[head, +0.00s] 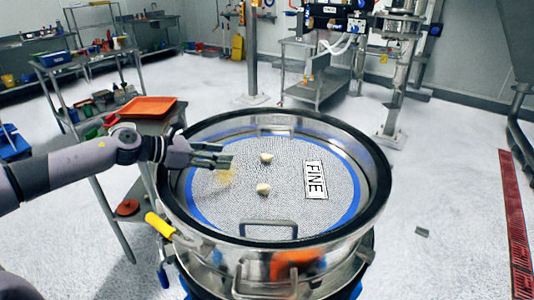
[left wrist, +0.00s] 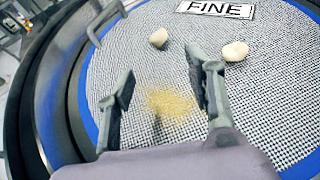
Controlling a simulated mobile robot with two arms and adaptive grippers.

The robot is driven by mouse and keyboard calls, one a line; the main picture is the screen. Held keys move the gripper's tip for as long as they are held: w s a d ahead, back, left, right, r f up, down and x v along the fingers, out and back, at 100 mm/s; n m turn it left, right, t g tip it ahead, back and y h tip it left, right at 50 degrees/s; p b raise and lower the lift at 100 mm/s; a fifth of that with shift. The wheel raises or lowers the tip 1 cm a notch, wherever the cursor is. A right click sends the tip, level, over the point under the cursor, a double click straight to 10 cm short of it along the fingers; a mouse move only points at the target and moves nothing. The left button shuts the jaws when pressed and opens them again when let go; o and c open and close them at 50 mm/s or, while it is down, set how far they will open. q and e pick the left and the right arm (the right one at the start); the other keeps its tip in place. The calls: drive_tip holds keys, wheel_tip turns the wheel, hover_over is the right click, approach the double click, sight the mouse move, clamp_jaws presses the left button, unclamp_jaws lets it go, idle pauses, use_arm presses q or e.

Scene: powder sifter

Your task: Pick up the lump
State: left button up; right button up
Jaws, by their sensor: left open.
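Two pale lumps lie on the sifter's mesh (head: 285,205). One lump (head: 266,158) is toward the back and the other lump (head: 263,189) is nearer the front. In the left wrist view, one lump (left wrist: 158,38) shows beyond the space between the fingers and the other lump (left wrist: 235,51) is beyond the right finger. My left gripper (head: 228,161) is over the left part of the mesh, to the left of both lumps. Its fingers (left wrist: 158,82) are apart with nothing between them. A patch of tan powder (left wrist: 171,104) lies on the mesh below. My right gripper is not in view.
The round sifter's raised metal rim (head: 378,185) surrounds the mesh. A FINE label (head: 315,180) lies right of the lumps. A metal handle (head: 268,224) is at the front. A cart with an orange tray (head: 147,107) stands at left.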

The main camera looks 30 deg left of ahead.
sight(261, 157)
use_arm(q)
drive_tip(key=w, duration=0.1)
drive_tip(key=w+d+p, duration=0.2)
drive_tip(key=shift+d+f, duration=0.2)
drive_tip(key=shift+f, duration=0.05)
drive_tip(key=p+x, duration=0.1)
drive_tip(key=x, duration=0.1)
drive_tip(key=p+x, duration=0.1)
drive_tip(key=x, duration=0.1)
drive_tip(key=shift+a+f, duration=0.15)
drive_tip(key=shift+f, duration=0.1)
drive_tip(key=shift+w+d+f, duration=0.25)
drive_tip(key=shift+w+f, duration=0.05)
drive_tip(key=shift+w, duration=0.05)
drive_tip(key=shift+w+d+p, duration=0.15)
drive_tip(key=shift+w+p, duration=0.1)
drive_tip(key=shift+p, duration=0.15)
drive_tip(key=p+x, duration=0.2)
drive_tip(key=x, duration=0.2)
drive_tip(key=shift+w+f, duration=0.15)
drive_tip(key=shift+w, duration=0.05)
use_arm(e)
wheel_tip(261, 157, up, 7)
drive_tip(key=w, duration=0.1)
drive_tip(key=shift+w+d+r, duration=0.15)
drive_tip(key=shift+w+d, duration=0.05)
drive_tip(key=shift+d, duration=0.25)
use_arm(q)
drive_tip(key=shift+f, duration=0.1)
drive_tip(key=shift+c, duration=0.4)
